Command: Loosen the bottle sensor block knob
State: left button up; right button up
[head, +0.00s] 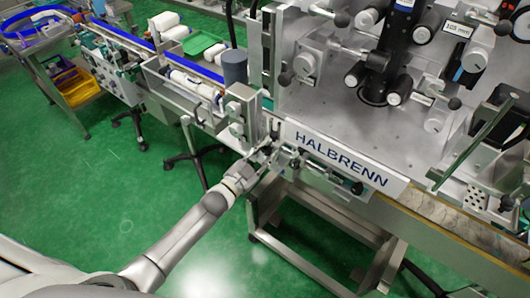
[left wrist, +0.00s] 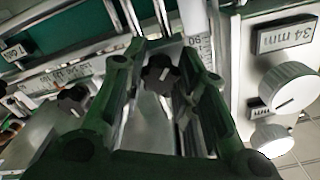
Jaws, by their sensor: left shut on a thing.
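My left gripper (head: 264,156) reaches in from the left to the front edge of the machine, just left of the HALBRENN sign. In the left wrist view its two dark green fingers (left wrist: 163,58) stand on either side of a black lobed knob (left wrist: 159,74) and are shut on it. The knob carries a pale mark on its face. No label shows that names it as the bottle sensor block knob. In the head view the gripper hides this knob. My right gripper is not in view.
A second black knob (left wrist: 72,98) sits left of the fingers, beside a ruled scale (left wrist: 60,76). White dials (left wrist: 287,88) and a 34 mm plate (left wrist: 286,34) lie close on the right. The HALBRENN sign (head: 340,158) is right of my gripper. Green floor is open at left.

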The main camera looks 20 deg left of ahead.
pick_arm(q)
jog(key=shift+s+a+f, duration=0.1)
jog(key=shift+s+f, duration=0.1)
jog(key=shift+f, duration=0.35)
jog(key=o, duration=1)
jog(key=shift+a, duration=0.1)
jog(key=shift+c, duration=0.2)
jog(key=shift+o, duration=0.5)
jog(key=shift+w+r, duration=0.1)
jog(key=shift+r, duration=0.15)
jog(key=v, duration=1.2)
